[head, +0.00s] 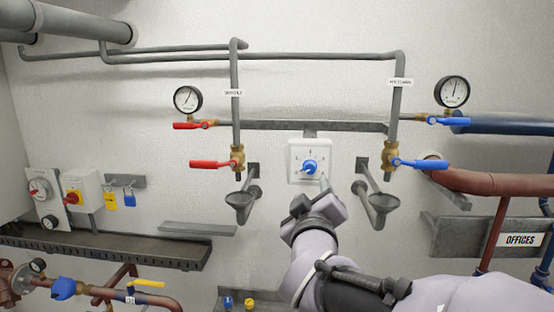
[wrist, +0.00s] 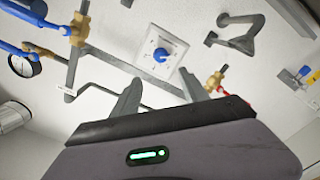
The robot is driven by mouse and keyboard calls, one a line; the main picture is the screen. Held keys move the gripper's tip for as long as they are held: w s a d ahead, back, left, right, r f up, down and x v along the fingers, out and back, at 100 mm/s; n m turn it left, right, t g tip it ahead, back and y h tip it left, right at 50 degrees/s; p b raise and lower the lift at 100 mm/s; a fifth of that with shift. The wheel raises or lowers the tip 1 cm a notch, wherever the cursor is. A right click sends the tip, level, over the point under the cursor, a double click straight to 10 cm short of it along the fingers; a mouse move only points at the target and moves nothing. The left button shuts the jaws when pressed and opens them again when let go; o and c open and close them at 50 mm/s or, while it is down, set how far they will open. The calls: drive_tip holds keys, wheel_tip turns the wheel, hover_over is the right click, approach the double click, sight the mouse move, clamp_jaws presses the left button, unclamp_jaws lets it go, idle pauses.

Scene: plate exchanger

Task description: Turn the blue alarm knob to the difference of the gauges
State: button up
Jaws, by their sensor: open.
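The blue alarm knob (head: 310,167) sits on a square white dial plate on the back wall. It also shows in the wrist view (wrist: 160,55), beyond my fingertips. The left gauge (head: 188,99) has its needle leaning up and right. The right gauge (head: 452,91) has its needle about straight up. Their scale numbers are too small to read. My gripper (head: 318,196) is just below the dial plate in the head view. In the wrist view my gripper (wrist: 161,83) is open and empty, its fingers spread below the knob, apart from it.
Red-handled valves (head: 212,164) are left of the dial, blue-handled valves (head: 420,163) right. Grey funnels (head: 240,201) and (head: 383,202) jut out on both sides below it. A horizontal grey bar (head: 275,125) runs above. The wall directly around the dial is clear.

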sight(310, 169)
drive_tip(key=w+p, duration=0.1)
drive_tip(key=w, duration=0.3)
drive_tip(key=w+d+p, duration=0.1)
drive_tip(key=w, duration=0.4)
drive_tip(key=w+d+p, duration=0.1)
drive_tip(key=w, duration=0.4)
drive_tip(key=shift+w+d+f, duration=0.1)
drive_tip(key=shift+w+d, duration=0.1)
drive_tip(key=shift+s, duration=0.1)
drive_tip(key=shift+c, duration=0.4)
clamp_jaws()
